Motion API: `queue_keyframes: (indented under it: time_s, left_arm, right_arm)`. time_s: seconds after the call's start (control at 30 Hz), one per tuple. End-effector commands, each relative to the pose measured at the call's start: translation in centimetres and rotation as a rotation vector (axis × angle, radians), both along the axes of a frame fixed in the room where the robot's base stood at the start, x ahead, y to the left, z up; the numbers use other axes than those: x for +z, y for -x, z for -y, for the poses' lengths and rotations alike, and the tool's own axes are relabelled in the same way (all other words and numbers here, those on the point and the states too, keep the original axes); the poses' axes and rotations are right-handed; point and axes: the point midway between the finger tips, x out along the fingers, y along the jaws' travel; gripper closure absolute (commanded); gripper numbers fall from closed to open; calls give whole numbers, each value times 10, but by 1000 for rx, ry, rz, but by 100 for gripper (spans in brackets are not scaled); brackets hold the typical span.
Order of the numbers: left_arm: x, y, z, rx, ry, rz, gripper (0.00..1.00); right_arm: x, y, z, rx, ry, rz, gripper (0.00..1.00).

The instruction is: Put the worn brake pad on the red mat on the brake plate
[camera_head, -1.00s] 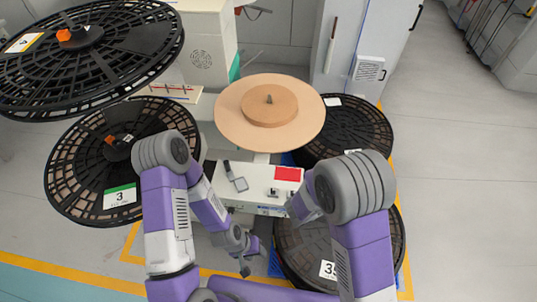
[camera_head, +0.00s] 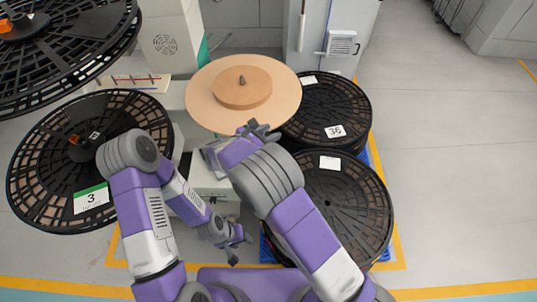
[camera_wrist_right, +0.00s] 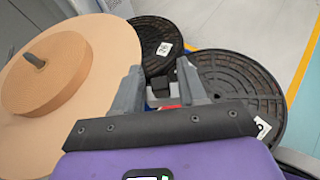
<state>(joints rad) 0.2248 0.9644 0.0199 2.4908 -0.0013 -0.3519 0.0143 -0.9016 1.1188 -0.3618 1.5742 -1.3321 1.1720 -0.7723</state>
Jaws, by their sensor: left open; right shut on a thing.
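My right gripper (camera_head: 258,130) is by the front edge of the tan roll in the head view. In the right wrist view its two fingers (camera_wrist_right: 160,80) are shut on a small dark block, which looks like the worn brake pad (camera_wrist_right: 160,88). The white brake plate (camera_head: 207,182) lies below and is mostly covered by my right arm. The red mat is hidden in the head view; only a sliver of red (camera_wrist_right: 168,104) shows below the fingers in the right wrist view. My left gripper (camera_head: 238,248) is open and empty, low in front of the brake plate.
The tan roll (camera_head: 200,100) stands behind the brake plate. Black reels (camera_head: 325,105) and (camera_head: 345,205) are stacked to the right; the reel marked 3 (camera_head: 45,175) stands at left. A white cabinet (camera_head: 345,20) is behind. Open floor (camera_head: 450,170) lies further right.

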Motion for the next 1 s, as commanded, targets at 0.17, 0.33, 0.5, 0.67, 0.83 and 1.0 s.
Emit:
queue_keyframes:
  time_s: [0.17,0.33,0.5,0.67,0.83,1.0]
  left_arm:
    - [-14,0,0,0,0,0,53]
    - [-19,0,0,0,0,0,53]
    - [-30,0,0,0,0,0,53]
    - [-35,0,0,0,0,0,53]
    - [-34,0,0,0,0,0,53]
    - [-37,0,0,0,0,0,53]
  right_arm:
    - [-35,0,0,1,4,-4,89]
    - [-51,0,1,1,1,-1,89]
    - [-79,0,1,-1,3,-2,89]
    - [-94,0,1,-1,1,-1,89]
    - [-92,0,1,0,0,0,89]
    - [-96,0,1,0,1,-1,89]
